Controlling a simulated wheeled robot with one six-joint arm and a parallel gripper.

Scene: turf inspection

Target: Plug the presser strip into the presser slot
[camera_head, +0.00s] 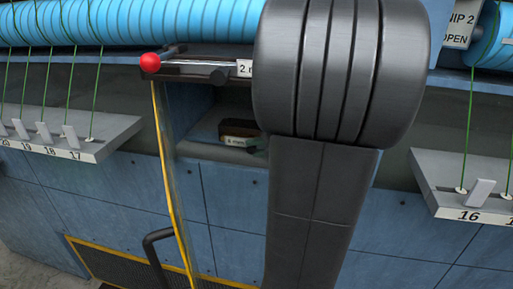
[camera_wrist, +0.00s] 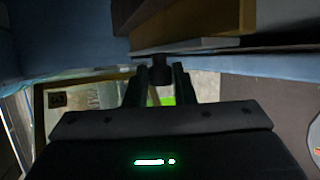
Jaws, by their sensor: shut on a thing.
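My gripper (camera_wrist: 160,88) shows in the wrist view, its two dark fingers closed around a small dark knob-like piece (camera_wrist: 160,69). I cannot tell whether this piece belongs to the presser strip. Just beyond the fingertips, long tan, brown and grey strips or edges (camera_wrist: 190,30) run across the top. In the head view my gripper is hidden behind my dark arm. A brown and dark block (camera_head: 240,129) with a small label, seemingly "8 mm", sits in a recess left of my arm. I cannot clearly identify the presser slot.
A red ball (camera_head: 150,62) ends a metal rod left of my arm, beside a partly hidden white label (camera_head: 244,68). A yellow-edged panel (camera_head: 172,180) stands below it. Grey numbered shelves (camera_head: 100,150) with green cords jut out left and right (camera_head: 470,190). Blue rolls (camera_head: 150,22) run above.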

